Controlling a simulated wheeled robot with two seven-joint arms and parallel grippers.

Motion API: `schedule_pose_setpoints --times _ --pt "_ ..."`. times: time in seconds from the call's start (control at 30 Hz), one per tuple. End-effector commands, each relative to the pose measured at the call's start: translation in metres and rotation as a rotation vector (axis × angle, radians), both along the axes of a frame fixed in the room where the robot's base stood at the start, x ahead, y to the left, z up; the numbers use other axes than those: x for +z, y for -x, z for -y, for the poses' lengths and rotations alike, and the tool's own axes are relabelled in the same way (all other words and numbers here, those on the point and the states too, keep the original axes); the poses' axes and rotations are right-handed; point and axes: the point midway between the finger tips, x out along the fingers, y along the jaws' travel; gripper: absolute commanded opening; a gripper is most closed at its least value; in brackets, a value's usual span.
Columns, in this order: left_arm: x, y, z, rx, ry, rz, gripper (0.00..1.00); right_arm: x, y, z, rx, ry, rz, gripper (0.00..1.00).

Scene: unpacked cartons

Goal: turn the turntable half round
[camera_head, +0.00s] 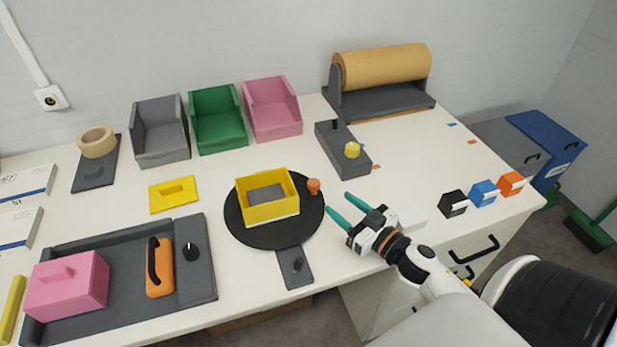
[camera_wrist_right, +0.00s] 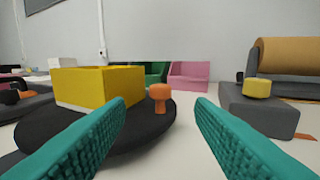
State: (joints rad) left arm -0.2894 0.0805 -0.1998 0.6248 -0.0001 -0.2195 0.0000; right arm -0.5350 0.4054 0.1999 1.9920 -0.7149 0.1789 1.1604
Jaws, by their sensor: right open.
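The black round turntable (camera_head: 262,233) lies near the middle of the table and carries a yellow open box (camera_head: 268,211) with a grey piece inside. An orange knob (camera_head: 313,186) stands on the turntable's right rim. My right gripper (camera_head: 338,209) is open and empty, just right of the turntable and apart from the knob. In the right wrist view the orange knob (camera_wrist_right: 160,96) shows between the two teal fingers, ahead of them, with the turntable (camera_wrist_right: 140,124) and yellow box (camera_wrist_right: 98,86) to the left. My left gripper is not in view.
A grey block with a yellow knob (camera_head: 344,148) stands behind the gripper. A small grey plate (camera_head: 294,267) lies at the turntable's front. A grey tray (camera_head: 205,280) with a pink box and orange handle is at left. Small black, blue and orange boxes (camera_head: 484,192) sit right.

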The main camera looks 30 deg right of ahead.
Motion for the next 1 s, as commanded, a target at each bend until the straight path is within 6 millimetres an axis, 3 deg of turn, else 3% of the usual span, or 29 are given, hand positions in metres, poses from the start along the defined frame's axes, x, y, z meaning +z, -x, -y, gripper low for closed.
schedule_pose_setpoints --times 0.23,0.5,0.93,1.0 --pt "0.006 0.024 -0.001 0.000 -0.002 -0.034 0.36 0.003 -0.051 -0.008 -0.001 0.003 0.005 0.49" --pt "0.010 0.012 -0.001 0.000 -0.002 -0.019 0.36 0.001 -0.092 -0.014 -0.003 0.002 0.001 0.49" --pt "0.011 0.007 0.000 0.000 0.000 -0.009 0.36 0.001 -0.103 -0.016 -0.002 0.002 0.000 0.49" --pt "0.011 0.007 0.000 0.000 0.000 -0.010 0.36 0.000 -0.103 -0.016 -0.002 0.002 0.000 0.41"
